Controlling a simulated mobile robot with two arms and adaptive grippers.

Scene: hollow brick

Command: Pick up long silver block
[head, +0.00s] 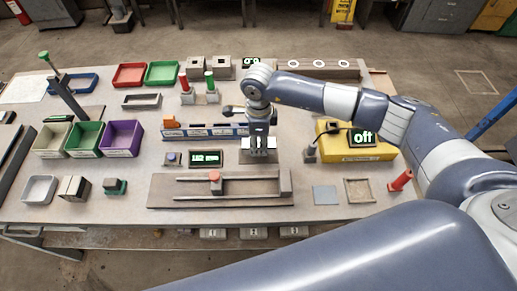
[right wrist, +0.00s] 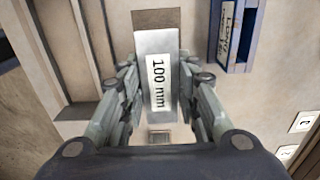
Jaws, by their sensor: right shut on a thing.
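The long silver block (right wrist: 156,75), a grey bar with a "100 mm" label, lies between the fingers of my right gripper (right wrist: 159,88) in the right wrist view. The fingers press on its two long sides. In the head view my right gripper (head: 259,143) points down at mid-table, with the silver block (head: 258,157) small beneath it. I cannot tell whether the block touches the surface below. My left gripper is not in view.
A blue rack (head: 205,132) stands just left of the gripper; its labelled end (right wrist: 241,66) shows in the right wrist view. A long slotted fixture (head: 165,196) lies in front. A yellow case (head: 375,155) with an "off" display is at right. Coloured bins (head: 122,138) stand left.

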